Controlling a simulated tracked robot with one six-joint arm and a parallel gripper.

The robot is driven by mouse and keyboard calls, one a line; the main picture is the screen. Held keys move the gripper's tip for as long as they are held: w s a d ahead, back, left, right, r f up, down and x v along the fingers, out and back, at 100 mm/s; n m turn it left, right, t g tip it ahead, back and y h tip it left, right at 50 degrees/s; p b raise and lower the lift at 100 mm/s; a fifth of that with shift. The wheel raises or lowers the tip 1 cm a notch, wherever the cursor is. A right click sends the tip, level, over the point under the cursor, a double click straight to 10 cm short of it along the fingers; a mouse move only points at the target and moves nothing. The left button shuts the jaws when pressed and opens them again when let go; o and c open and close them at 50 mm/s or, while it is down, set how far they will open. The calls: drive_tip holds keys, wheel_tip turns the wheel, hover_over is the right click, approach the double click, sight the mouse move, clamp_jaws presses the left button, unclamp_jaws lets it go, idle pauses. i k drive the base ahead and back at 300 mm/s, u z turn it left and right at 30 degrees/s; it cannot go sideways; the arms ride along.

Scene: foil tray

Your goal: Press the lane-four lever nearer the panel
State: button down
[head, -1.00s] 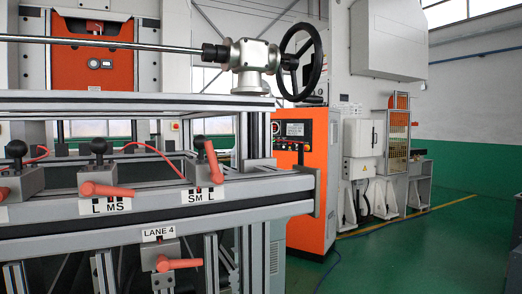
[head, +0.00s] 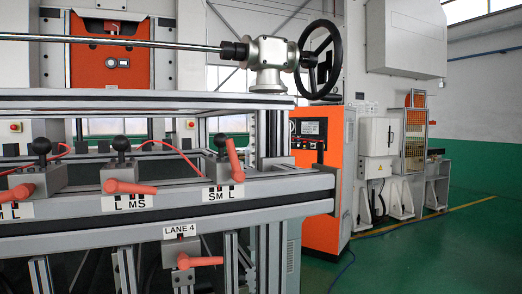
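The LANE 4 label (head: 181,231) is on the front of the grey frame. Just below it, a grey block (head: 184,253) carries an orange lever (head: 205,261), whose handle points right, nearly level. Above it on the rail, another orange lever (head: 233,156) stands steeply up on a grey block marked SM L. It is the rail lever nearest the orange control panel (head: 321,165). Which lever the task means by lane four nearer the panel, I cannot tell for certain. My gripper is not in view.
More orange levers on the rail stand at the middle (head: 130,187) and left (head: 18,194), with black knobs behind. A black handwheel (head: 320,62) sits above the frame. The green floor (head: 430,255) at right is clear except for a thin cable.

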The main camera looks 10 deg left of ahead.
sight(238, 175)
drive_tip(key=z, duration=0.05)
drive_tip(key=k, duration=0.85)
drive_tip(key=u, duration=1.5)
drive_tip(key=i, duration=0.5)
drive_tip(key=u, duration=0.1)
